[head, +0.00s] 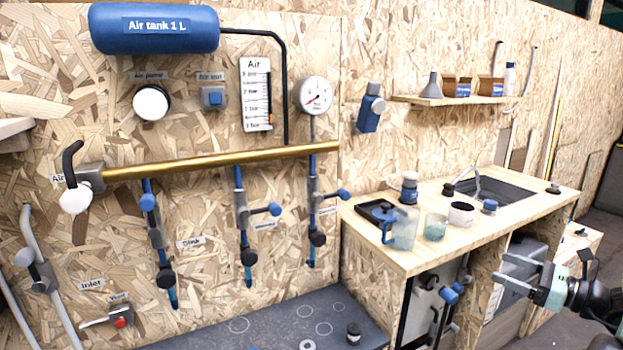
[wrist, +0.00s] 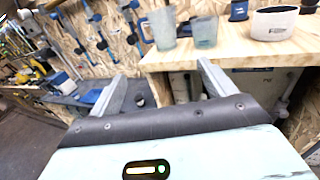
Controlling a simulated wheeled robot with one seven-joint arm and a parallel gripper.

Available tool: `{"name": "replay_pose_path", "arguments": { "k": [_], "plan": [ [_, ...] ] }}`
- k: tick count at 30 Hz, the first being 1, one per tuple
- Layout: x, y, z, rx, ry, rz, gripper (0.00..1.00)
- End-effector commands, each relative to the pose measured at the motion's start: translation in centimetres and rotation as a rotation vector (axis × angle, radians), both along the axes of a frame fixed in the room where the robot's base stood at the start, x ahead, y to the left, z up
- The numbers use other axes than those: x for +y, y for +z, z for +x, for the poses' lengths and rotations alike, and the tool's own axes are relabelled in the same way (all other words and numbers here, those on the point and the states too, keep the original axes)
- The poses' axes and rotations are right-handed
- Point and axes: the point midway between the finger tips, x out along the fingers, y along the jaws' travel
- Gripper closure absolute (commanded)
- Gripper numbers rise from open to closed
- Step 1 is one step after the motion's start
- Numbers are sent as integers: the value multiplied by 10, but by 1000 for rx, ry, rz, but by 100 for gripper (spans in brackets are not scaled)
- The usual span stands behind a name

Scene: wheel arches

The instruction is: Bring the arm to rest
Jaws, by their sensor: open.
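My gripper (head: 518,275) shows at the right of the head view, in front of the wooden counter and below its top. Its two fingers point left and stand apart with nothing between them. In the wrist view my gripper (wrist: 160,85) also shows open and empty, with the counter edge beyond the fingers. Part of my arm enters from the lower right of the head view.
The counter (head: 420,262) holds a clear jug (head: 404,235), a cup (head: 435,228), a white bowl (head: 461,214) and a sink (head: 490,190). A dark bench top (head: 270,325) lies lower left. A brass pipe (head: 220,161) with valves runs along the wall.

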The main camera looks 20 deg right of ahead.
Motion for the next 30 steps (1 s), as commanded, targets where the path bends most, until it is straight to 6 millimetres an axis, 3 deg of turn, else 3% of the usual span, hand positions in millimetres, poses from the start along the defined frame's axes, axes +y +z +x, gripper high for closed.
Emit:
{"name": "replay_pose_path", "arguments": {
  "k": [8,14,20,23,27,30],
  "plan": [
    [40,11,23,18,155,-55,18],
    [89,21,42,36,335,-128,18],
    [165,34,55,50,618,-262,18],
    [219,41,54,47,827,-375,18],
    [298,49,33,8,1170,-590,18],
    [342,52,11,-49,1403,-761,18]
  ]
}}
